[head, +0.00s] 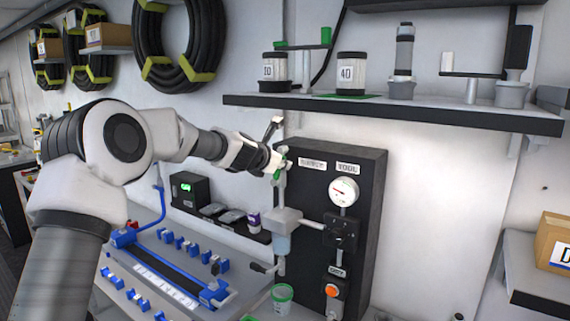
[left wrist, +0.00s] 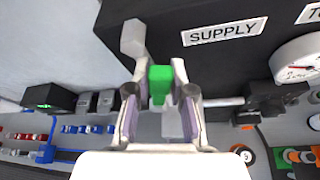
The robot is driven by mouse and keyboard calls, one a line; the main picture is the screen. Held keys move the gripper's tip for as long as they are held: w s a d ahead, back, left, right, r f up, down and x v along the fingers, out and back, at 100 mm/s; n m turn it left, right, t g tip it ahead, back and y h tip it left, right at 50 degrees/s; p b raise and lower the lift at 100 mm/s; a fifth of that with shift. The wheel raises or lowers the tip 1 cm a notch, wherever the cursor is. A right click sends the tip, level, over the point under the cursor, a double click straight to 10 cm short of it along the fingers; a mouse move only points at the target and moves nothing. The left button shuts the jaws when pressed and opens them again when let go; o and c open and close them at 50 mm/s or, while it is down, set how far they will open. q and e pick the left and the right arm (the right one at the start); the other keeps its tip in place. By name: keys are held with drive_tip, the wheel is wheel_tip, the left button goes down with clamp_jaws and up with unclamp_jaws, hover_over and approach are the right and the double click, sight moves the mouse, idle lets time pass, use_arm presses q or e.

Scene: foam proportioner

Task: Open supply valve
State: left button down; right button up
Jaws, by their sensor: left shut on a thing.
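My left gripper (head: 276,163) is at the upper left edge of the black panel (head: 363,208). It is shut on the green supply valve handle (left wrist: 160,84), which sits between its two fingers in the left wrist view. In the head view only small green parts of the handle show beside the fingers. The SUPPLY label (left wrist: 224,33) is on the panel just right of the handle. A grey vertical pipe with a clear bowl (head: 281,240) runs below the valve. My right gripper is not in view.
A round gauge (head: 343,191) and an orange button (head: 332,290) are on the panel. A shelf (head: 400,111) with filter jars (head: 352,75) hangs above it. A green cup (head: 282,297) stands below the bowl. A blue-framed tray (head: 160,270) lies at lower left.

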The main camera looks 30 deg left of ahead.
use_arm(q)
drive_tip(key=shift+a+r+n+h+p, duration=0.5)
drive_tip(key=shift+a+n+p, duration=0.3)
drive_tip(key=shift+p, duration=0.15)
drive_tip(key=shift+w+a+n+h+p, duration=0.1)
drive_tip(key=shift+a+n+h+p, duration=0.25)
drive_tip(key=shift+n+h+p, duration=0.2)
drive_tip(key=c, duration=1)
unclamp_jaws()
drive_tip(key=shift+f, duration=0.15)
drive_tip(key=s+a+r, duration=0.1)
drive_tip(key=s, duration=1.3)
drive_tip(key=shift+s, duration=0.4)
